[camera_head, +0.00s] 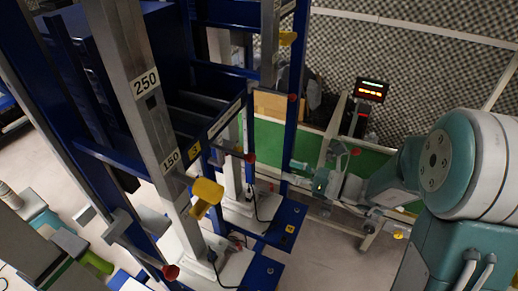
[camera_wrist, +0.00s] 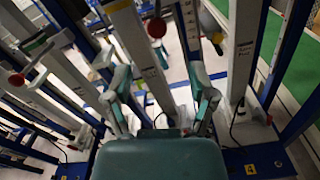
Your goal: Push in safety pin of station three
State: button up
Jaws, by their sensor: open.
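A yellow plate marked 3 (camera_head: 194,150) is on a blue crossbar in the head view. A red-knobbed rod (camera_head: 249,157) sticks out to the right of this plate. Another red knob (camera_head: 170,271) is low in front. I cannot tell which knob is station three's safety pin. My gripper (camera_wrist: 160,76) is open and empty in the wrist view, its teal fingers spread with a metal column beyond them. A red knob (camera_wrist: 157,28) shows above the gap between the fingers, apart from them. In the head view my arm reaches in from the right.
Metal columns (camera_head: 120,70) and blue posts (camera_head: 296,70) crowd the left and middle. A yellow handle (camera_head: 205,195) juts from the front column. A lit display (camera_head: 370,90) stands at the back. A yellow plate marked 4 (camera_wrist: 250,169) is on a blue base.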

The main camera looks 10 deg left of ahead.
aim_at(255, 160)
jog(key=x, duration=1.1)
jog(key=shift+s, duration=0.1)
jog(key=shift+a, duration=0.1)
